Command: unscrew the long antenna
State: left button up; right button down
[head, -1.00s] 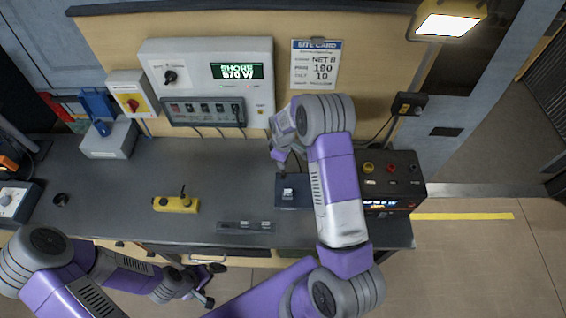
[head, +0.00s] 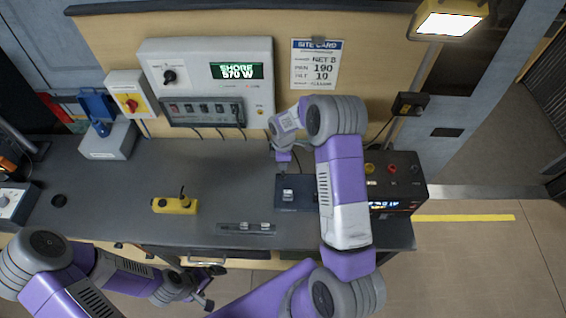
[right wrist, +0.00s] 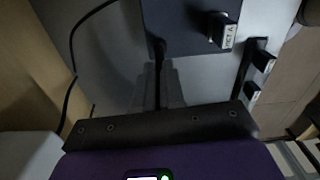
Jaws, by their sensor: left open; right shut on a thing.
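A dark blue box (head: 308,206) stands on the bench beneath my right gripper (head: 283,168). In the right wrist view a thin black antenna (right wrist: 158,70) rises from the box's corner and runs between my right fingers (right wrist: 159,88), which are shut on it. Its upper end is hidden by the gripper. A short stub labelled NET A (right wrist: 222,32) sits on the same box (right wrist: 183,18), beside the antenna. It shows as a pale label in the head view (head: 288,194). My left gripper (head: 207,301) is open and empty, low in front of the bench.
A rack (head: 232,227) with two labelled stubs lies at the bench's front edge. A yellow device (head: 175,206) lies to the left. A black instrument (head: 402,182) stands right of the box. A wall panel (head: 207,52) stands behind. The bench between yellow device and box is clear.

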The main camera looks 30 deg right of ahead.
jog(key=n, duration=0.4)
jog(key=c, duration=1.3)
grip_release()
jog(key=shift+m+b, duration=0.75)
jog(key=shift+m, duration=1.35)
jog(key=shift+m+b, duration=0.35)
jog(key=shift+m, duration=1.65)
